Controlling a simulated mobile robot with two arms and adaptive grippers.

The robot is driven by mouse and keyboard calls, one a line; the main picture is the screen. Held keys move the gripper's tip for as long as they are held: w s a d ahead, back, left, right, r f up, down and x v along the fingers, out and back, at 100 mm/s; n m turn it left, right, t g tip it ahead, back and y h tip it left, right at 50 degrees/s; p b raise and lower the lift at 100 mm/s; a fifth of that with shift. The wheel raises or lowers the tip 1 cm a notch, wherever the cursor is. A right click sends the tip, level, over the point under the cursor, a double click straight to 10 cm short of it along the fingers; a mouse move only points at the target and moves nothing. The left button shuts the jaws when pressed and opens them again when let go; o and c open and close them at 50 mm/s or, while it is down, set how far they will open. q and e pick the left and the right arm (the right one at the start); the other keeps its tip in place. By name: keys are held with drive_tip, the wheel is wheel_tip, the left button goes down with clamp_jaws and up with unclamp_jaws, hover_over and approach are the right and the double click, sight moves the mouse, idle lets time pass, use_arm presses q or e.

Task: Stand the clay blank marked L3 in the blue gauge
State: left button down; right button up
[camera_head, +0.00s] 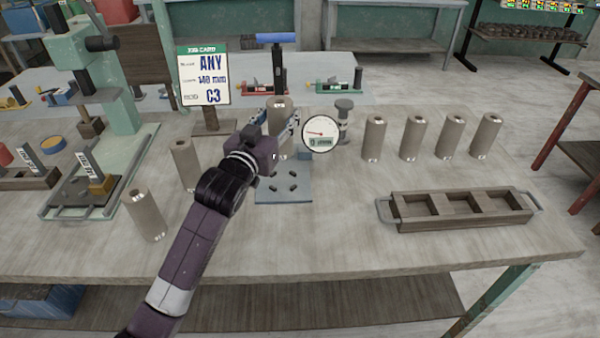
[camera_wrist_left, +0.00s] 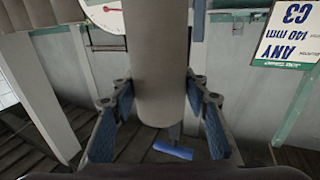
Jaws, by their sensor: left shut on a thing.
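My left gripper (camera_head: 277,130) is shut around a grey-brown clay cylinder (camera_head: 280,103). In the left wrist view the cylinder (camera_wrist_left: 159,60) stands between the blue finger pads. The held cylinder is upright at the back of the gauge. My right gripper is out of view.
Several similar blanks stand at the right (camera_head: 412,137); two more stand at the left (camera_head: 185,165) and front left (camera_head: 144,215). A wooden tray (camera_head: 462,224) with three compartments lies front right. A job card (camera_head: 204,78) reading ANY, 140 mm, C3 stands behind. A green press (camera_head: 118,90) stands left.

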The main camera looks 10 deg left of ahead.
sight(281, 149)
use_arm(q)
drive_tip(key=f, duration=0.5)
drive_tip(key=shift+s+a+f, duration=0.1)
drive_tip(key=shift+s+a, duration=0.05)
drive_tip(key=shift+s, duration=0.1)
wheel_tip(281, 149, down, 4)
drive_tip(key=shift+w+r, duration=0.15)
drive_tip(key=shift+f, duration=0.3)
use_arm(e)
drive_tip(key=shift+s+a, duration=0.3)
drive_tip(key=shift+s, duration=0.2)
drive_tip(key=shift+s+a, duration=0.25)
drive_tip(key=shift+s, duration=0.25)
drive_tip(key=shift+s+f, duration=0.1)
use_arm(q)
drive_tip(key=c, duration=1.6)
unclamp_jaws()
drive_tip(key=shift+f, duration=0.35)
drive_tip(key=o, duration=0.5)
drive_tip(key=shift+r, duration=0.1)
drive_tip(key=shift+c, duration=0.2)
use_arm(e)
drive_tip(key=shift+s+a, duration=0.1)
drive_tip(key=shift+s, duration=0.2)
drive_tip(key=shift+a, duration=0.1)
